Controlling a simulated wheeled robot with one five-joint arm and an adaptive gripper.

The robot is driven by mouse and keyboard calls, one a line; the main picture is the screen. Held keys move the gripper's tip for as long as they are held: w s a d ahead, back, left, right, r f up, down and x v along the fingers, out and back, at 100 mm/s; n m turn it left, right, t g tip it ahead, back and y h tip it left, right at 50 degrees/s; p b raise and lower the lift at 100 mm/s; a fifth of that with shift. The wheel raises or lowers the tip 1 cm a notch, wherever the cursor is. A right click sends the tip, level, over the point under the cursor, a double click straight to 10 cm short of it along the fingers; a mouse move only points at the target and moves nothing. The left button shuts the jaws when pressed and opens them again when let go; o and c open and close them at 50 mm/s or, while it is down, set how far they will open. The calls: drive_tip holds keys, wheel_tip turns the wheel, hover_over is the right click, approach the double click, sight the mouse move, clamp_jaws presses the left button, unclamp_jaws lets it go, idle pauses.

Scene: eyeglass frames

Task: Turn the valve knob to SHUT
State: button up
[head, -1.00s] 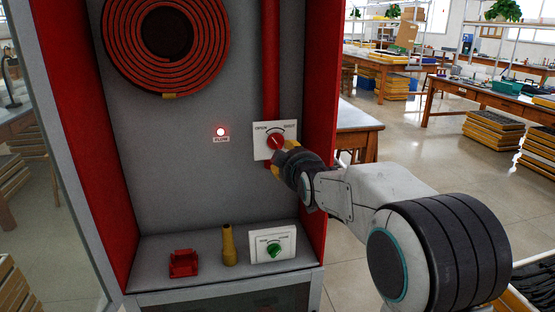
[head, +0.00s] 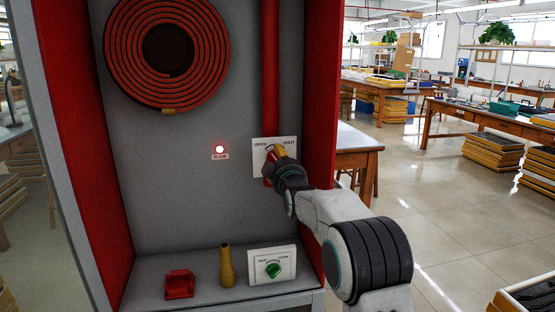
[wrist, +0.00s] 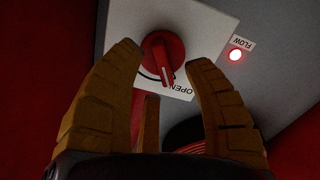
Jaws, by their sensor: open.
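The red valve knob (wrist: 163,56) sits on a white plate (head: 260,143) marked OPEN and SHUT, at the right of the cabinet's back wall. In the wrist view its white pointer line points near the word OPEN; the SHUT word is hidden there. My gripper (head: 277,152) is at the plate in the head view and covers most of the knob. In the wrist view my gripper (wrist: 164,58) is open, its yellow-brown fingers on either side of the knob. I cannot tell whether they touch it.
A lit red FLOW lamp (head: 220,149) is left of the plate. A red pipe (head: 270,70) runs above it, and a hose reel (head: 168,50) hangs upper left. On the shelf are a red bracket (head: 179,284), a brass nozzle (head: 227,266) and a green knob (head: 273,269). The cabinet's red side wall (head: 318,110) is close to my arm.

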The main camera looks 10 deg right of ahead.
drive_tip(key=shift+w, duration=0.9)
drive_tip(key=shift+c, duration=0.2)
clamp_jaws()
